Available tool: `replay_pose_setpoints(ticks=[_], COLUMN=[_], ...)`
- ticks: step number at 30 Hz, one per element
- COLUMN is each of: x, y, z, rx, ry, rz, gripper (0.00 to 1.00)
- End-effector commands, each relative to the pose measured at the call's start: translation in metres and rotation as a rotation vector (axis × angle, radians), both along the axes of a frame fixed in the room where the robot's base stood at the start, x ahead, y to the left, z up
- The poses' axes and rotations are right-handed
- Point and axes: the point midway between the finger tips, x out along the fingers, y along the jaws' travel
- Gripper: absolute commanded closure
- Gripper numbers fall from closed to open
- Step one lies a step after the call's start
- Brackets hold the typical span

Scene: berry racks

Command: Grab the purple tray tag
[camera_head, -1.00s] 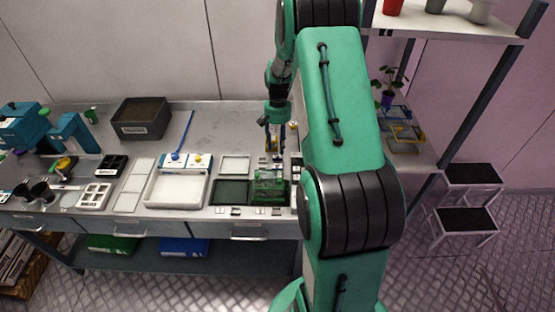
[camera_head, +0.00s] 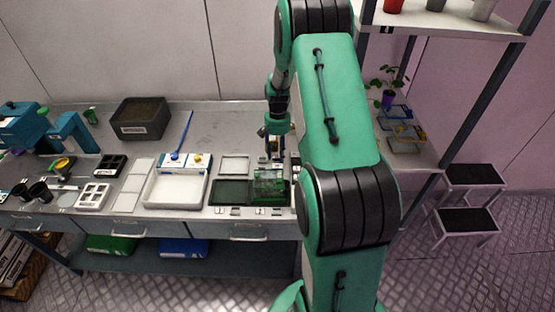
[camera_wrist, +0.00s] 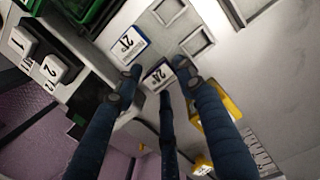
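In the wrist view, a small white tag with a dark blue-purple edge and black print (camera_wrist: 154,80) lies between the fingertips of my gripper (camera_wrist: 158,72). My gripper is open, with a finger on either side of this tag and a third finger below it in the picture. I cannot tell whether the fingers touch it. A second white tag with a brighter blue edge (camera_wrist: 126,46) lies just beyond the left fingertip. In the head view, my gripper (camera_head: 275,150) points down over the bench behind the green tray, and the tags are too small to make out.
The green tray (camera_head: 268,184) stands at the bench front. White cards marked 1 and 2 (camera_wrist: 54,69) lie at the wrist view's left. A yellow object (camera_wrist: 232,107) is beside the right finger. A white tray (camera_head: 176,206) stands left on the bench. Shelving (camera_head: 440,38) rises at right.

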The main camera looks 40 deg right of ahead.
Motion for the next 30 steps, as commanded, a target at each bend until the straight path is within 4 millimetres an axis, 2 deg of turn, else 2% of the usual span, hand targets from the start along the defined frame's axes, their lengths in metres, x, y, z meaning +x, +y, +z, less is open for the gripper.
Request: replay_pose_setpoints(ticks=[15,18,19,30], x=[-0.0001,-0.0001,-0.0001,-0.0001], y=[0.0001,0.0001,0.0001,0.0], z=[0.0002,0.0002,0.0002,0.0013], rx=[0.0,0.0,0.0,0.0], ry=[0.0,0.0,0.0,0.0], rz=[0.0,0.0,0.0,0.0], gripper=[0.61,0.81,0.84,0.84])
